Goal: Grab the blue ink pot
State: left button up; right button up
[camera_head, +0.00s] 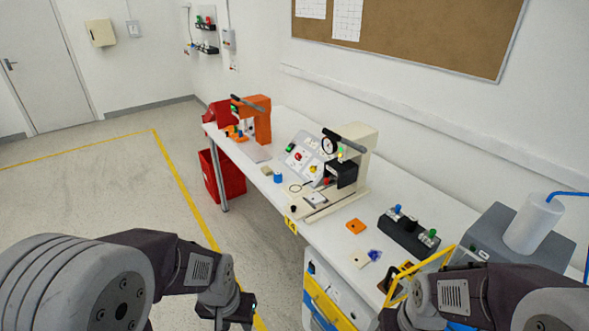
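A small blue pot (278,178), which looks like the ink pot, stands upright near the front edge of the white workbench (327,238), left of the beige press machine (347,150). My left gripper (236,312) is low in the picture, in front of the bench and well apart from the pot. It is dark and seen from above, so whether its fingers are open or shut is unclear. My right gripper (391,318) is at the bottom edge, mostly cut off and hidden by its own wrist.
An orange press (262,122) and a red bin (229,175) are at the far left. An orange block (355,226), a blue-purple piece (374,255) and a black switch box (409,232) lie on the near bench. A yellow frame (425,264) is by my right arm. The floor at left is free.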

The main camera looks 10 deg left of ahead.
aim_at(277, 175)
jog(key=i+j+z, duration=0.3)
jog(key=j, duration=0.2)
jog(key=i+j+z, duration=0.3)
jog(key=j, duration=0.2)
jog(key=j+z, duration=0.3)
jog(key=j, duration=0.3)
jog(key=i+j+z, duration=0.15)
jog(key=j+z, duration=0.15)
jog(key=j, duration=0.35)
jog(key=j+z, duration=0.3)
jog(key=j, duration=0.3)
jog(key=j+z, duration=0.3)
jog(key=j, duration=0.35)
jog(key=j+z, duration=0.3)
jog(key=j, duration=0.3)
jog(key=i+j, duration=0.05)
